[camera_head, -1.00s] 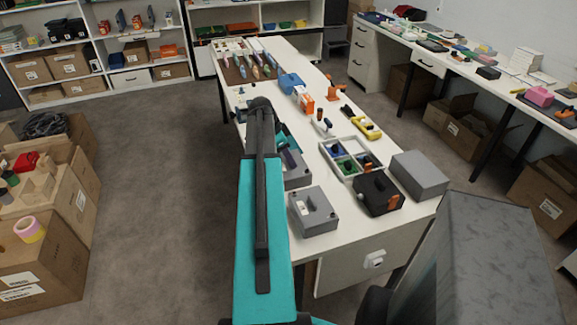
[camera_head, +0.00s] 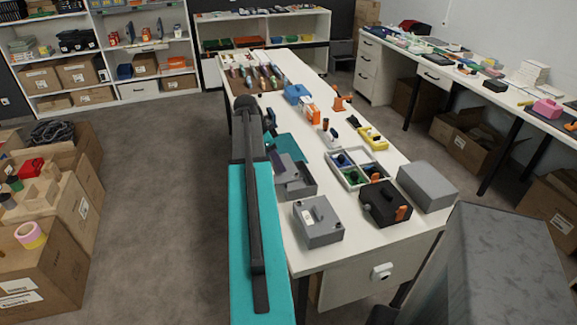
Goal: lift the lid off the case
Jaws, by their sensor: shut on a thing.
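A grey case (camera_head: 302,187) stands on the white worktable, just right of my teal and black arm. Its near side and part of its upper edge show, and the arm covers its left part. A dark grey flat piece (camera_head: 289,167), which looks like its lid, is tilted over the case's far part. My gripper (camera_head: 284,152) is at this piece, largely hidden behind my own arm, and is shut on it. The fingertips do not show clearly. I cannot tell whether the lid is fully clear of the case.
On the worktable (camera_head: 312,258), a second grey case (camera_head: 318,222) stands nearer the front, with a black case (camera_head: 385,204), a grey box (camera_head: 427,186) and a divided tray (camera_head: 345,178) to the right. Open cartons (camera_head: 50,262) stand left across clear floor.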

